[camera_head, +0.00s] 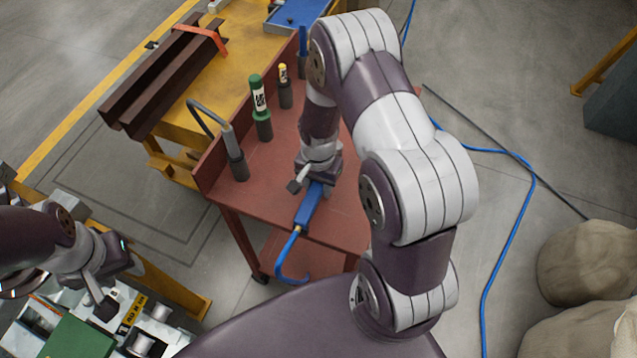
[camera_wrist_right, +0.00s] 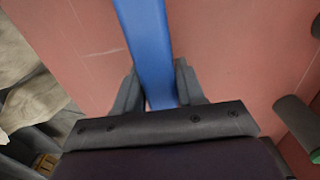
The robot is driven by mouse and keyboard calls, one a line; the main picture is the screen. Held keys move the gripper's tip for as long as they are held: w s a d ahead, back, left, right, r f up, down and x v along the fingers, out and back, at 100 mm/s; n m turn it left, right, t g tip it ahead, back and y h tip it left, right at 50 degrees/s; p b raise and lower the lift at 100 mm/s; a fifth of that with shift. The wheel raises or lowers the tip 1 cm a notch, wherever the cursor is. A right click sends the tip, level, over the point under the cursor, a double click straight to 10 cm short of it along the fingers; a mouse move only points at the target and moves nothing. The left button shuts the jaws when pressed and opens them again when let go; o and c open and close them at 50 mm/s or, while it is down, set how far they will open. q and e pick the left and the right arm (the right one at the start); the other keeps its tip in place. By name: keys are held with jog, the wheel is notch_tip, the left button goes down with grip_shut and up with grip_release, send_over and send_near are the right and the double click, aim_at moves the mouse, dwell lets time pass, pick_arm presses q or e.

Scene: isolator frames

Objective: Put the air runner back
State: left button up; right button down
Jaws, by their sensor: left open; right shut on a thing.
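In the right wrist view the blue bar (camera_wrist_right: 150,45) runs between the two fingers of my right gripper (camera_wrist_right: 160,82). I cannot tell whether the bar touches the cart. My left gripper (camera_head: 108,288) is open and empty at the lower left, away from the cart.
Dark holders along the cart's left side carry a grey hooked tool (camera_head: 212,122), a green cylinder (camera_head: 257,95) and a small yellow-topped one (camera_head: 283,76). A yellow bench (camera_head: 215,80) with brown beams (camera_head: 165,75) stands behind. A blue hose (camera_head: 508,262) lies on the floor at right.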

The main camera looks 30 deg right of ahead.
jog(key=shift+f, duration=0.1)
jog(key=c, duration=0.7)
grip_release()
notch_tip(320, 180, up, 12)
jog(key=s+a+r+n, duration=0.1)
jog(key=s+n, duration=0.1)
jog(key=n, duration=0.1)
jog(key=s+a+r+n+t, duration=0.1)
jog(key=s+a+r+n, duration=0.1)
jog(key=s+n, duration=0.1)
jog(key=s+a+r+n, duration=0.1)
jog(key=s+n, duration=0.2)
jog(key=n, duration=0.1)
jog(key=shift+s+a+r, duration=0.2)
jog(key=shift+a+r, duration=0.15)
